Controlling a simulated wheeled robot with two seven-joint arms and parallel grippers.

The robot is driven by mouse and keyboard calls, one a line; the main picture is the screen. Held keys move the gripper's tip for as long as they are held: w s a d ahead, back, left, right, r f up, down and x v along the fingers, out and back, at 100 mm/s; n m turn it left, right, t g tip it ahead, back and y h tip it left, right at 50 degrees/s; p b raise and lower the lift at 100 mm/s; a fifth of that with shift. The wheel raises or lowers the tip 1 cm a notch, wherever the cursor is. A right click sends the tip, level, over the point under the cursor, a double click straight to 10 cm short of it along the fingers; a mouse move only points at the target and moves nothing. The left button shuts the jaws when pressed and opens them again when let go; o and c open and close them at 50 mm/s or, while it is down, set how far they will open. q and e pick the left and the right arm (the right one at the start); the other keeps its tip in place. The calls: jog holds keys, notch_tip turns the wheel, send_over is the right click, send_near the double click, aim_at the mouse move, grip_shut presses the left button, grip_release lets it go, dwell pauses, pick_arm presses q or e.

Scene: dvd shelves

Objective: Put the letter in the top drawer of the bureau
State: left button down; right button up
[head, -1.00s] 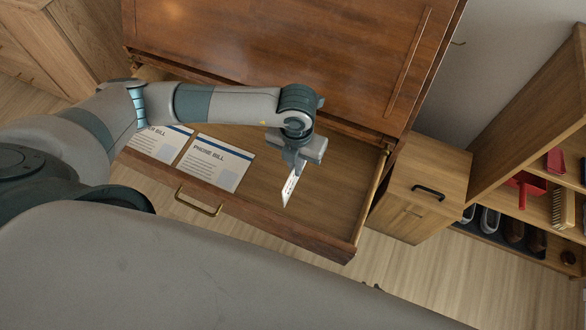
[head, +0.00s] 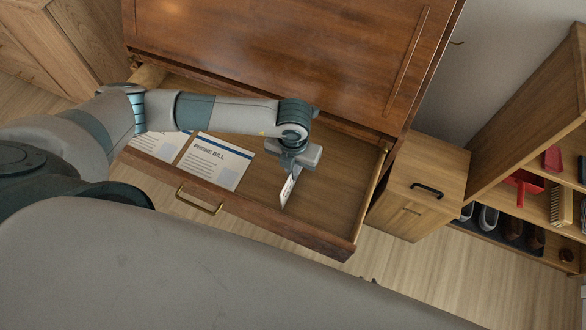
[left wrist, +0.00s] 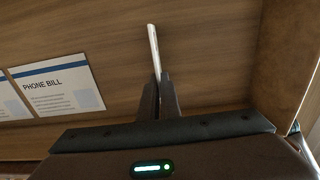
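The bureau (head: 290,40) is dark reddish wood, and its top drawer (head: 325,205) is pulled open. My left gripper (head: 291,172) is over the right half of the drawer, shut on the letter (head: 287,190), a thin white sheet held on edge. In the left wrist view the letter (left wrist: 153,48) stands edge-on between the two fingers (left wrist: 157,98). I cannot tell whether its lower edge touches the drawer floor. A phone bill (head: 215,163) and another bill (head: 158,146), partly hidden by my arm, lie flat in the drawer's left half. My right gripper is not in view.
The drawer's front has a brass handle (head: 199,200). A small wooden cabinet (head: 420,188) stands right of the bureau. A shelf unit (head: 530,130) with shoes and red items is at the far right. The drawer floor around the letter is clear.

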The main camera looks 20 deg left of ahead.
pick_arm(q)
jog(key=shift+f, duration=0.1)
pick_arm(e)
jog(key=shift+f, duration=0.1)
pick_arm(q)
jog(key=c, duration=2.3)
grip_release()
jog(key=o, duration=0.3)
pick_arm(e)
jog(key=shift+w, duration=0.15)
jog(key=shift+r, duration=0.25)
